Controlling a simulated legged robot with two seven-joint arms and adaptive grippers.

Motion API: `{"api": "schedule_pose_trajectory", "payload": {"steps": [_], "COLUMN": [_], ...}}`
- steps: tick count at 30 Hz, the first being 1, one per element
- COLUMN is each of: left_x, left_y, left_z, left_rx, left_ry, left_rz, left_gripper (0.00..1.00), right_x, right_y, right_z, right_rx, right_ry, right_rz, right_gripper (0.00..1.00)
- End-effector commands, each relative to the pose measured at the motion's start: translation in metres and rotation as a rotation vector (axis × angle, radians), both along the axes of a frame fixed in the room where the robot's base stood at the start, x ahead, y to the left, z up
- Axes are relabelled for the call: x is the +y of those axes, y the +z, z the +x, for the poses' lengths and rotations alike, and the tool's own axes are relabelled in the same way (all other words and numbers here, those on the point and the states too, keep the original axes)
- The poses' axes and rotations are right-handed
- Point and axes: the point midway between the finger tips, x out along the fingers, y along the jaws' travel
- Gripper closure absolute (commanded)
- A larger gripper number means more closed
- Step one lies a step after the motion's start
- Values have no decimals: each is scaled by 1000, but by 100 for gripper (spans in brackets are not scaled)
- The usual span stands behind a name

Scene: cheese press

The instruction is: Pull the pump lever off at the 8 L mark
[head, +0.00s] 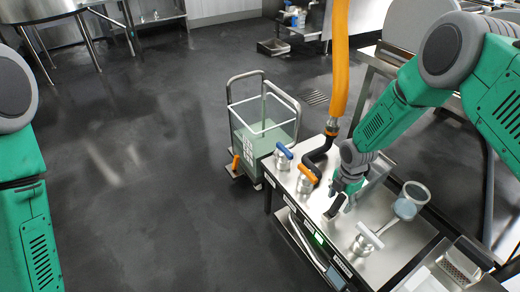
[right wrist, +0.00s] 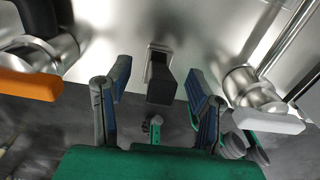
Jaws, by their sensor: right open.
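The pump lever, a black block-shaped handle on a metal base plate, stands on the steel bench (head: 385,215). It shows in the right wrist view (right wrist: 160,84) between the two finger pads, with a gap on each side. In the head view the black lever (head: 334,207) is partly hidden by my right gripper (head: 345,200). My right gripper is open around the lever. A clear tank (head: 262,130) with a pale greenish tint and a white scale panel (head: 248,150) stands left of the bench; its marks are too small to read. My left gripper is out of view.
Valves with a blue handle (head: 284,151), an orange handle (head: 307,172) and a white handle (head: 370,236) stand on the bench near the lever. An orange hose (head: 340,60) hangs behind. The floor at left is clear.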

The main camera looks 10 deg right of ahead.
Motion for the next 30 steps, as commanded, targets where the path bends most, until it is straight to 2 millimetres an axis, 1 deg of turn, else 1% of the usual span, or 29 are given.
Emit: {"api": "schedule_pose_trajectory", "payload": {"steps": [1, 2, 3, 5, 6, 13, 26, 27, 28, 29, 30], "left_x": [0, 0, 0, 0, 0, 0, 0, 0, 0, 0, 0], "left_y": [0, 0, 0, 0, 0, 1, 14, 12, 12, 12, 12], "left_z": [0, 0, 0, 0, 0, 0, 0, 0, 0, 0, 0], "left_rx": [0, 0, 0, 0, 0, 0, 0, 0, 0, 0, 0], "left_ry": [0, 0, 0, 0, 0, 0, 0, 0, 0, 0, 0], "left_rz": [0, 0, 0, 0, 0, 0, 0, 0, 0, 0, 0], "left_gripper": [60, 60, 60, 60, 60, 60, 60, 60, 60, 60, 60], "right_x": [0, 0, 0, 0, 0, 3, 36, 34, 34, 34, 33], "right_y": [0, 0, 0, 0, 0, 0, 1, 0, 0, 0, 0], "right_z": [0, 0, 0, 0, 0, -1, -14, -13, -13, -13, -13], "right_rx": [0, 0, 0, 0, 0, 0, 3, 1, 1, 1, 0], "right_ry": [0, 0, 0, 0, 0, 1, 3, 1, 1, 0, 0], "right_rz": [0, 0, 0, 0, 0, 0, 1, 2, 2, 2, 1], "right_gripper": [52, 59, 72, 92, 92, 92, 92, 66, 55, 52, 52]}}
